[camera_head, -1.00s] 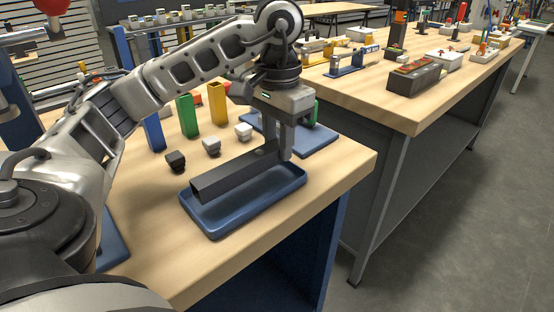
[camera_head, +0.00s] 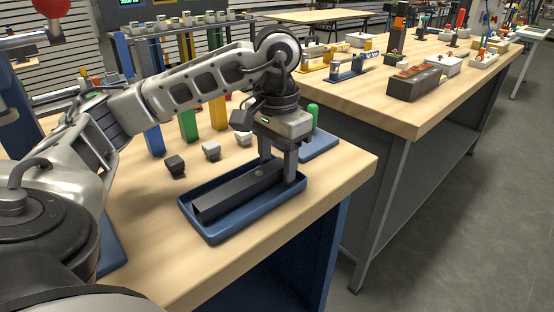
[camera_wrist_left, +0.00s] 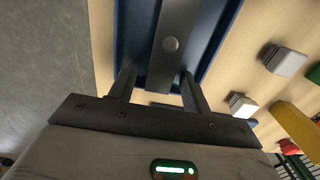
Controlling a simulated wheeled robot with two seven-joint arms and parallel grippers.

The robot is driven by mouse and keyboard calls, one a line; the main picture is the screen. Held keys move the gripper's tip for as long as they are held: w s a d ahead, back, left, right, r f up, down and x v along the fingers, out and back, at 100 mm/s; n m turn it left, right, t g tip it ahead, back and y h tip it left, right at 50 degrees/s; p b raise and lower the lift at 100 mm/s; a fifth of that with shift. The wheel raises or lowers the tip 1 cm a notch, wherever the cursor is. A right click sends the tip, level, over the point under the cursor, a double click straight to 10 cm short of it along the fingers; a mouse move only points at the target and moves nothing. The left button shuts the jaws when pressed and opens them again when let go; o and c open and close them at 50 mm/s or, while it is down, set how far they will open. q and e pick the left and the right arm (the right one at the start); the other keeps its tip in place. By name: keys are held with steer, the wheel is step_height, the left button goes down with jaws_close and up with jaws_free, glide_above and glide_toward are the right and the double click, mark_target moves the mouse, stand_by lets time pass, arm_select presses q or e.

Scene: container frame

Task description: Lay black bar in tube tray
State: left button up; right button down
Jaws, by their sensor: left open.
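The black bar (camera_head: 236,190) is a long dark square bar with a round button near one end. It lies lengthwise inside the blue tube tray (camera_head: 214,236). In the left wrist view the bar (camera_wrist_left: 176,60) runs along the tray (camera_wrist_left: 131,40). My left gripper (camera_head: 277,170) is open over the bar's far end, with one finger on each side. In the left wrist view its fingers (camera_wrist_left: 158,82) stand apart from the bar, with gaps on both sides. My right gripper is in no view.
Small black, grey and white blocks (camera_head: 211,151) stand behind the tray. Behind them are blue, green (camera_head: 188,124) and yellow upright bars. Another blue tray (camera_head: 320,146) with a green piece lies at the right. The wooden table (camera_head: 340,180) is clear in front.

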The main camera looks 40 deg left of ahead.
arm_select(q)
step_height(320, 180, up, 12)
steer(key=p, duration=0.5)
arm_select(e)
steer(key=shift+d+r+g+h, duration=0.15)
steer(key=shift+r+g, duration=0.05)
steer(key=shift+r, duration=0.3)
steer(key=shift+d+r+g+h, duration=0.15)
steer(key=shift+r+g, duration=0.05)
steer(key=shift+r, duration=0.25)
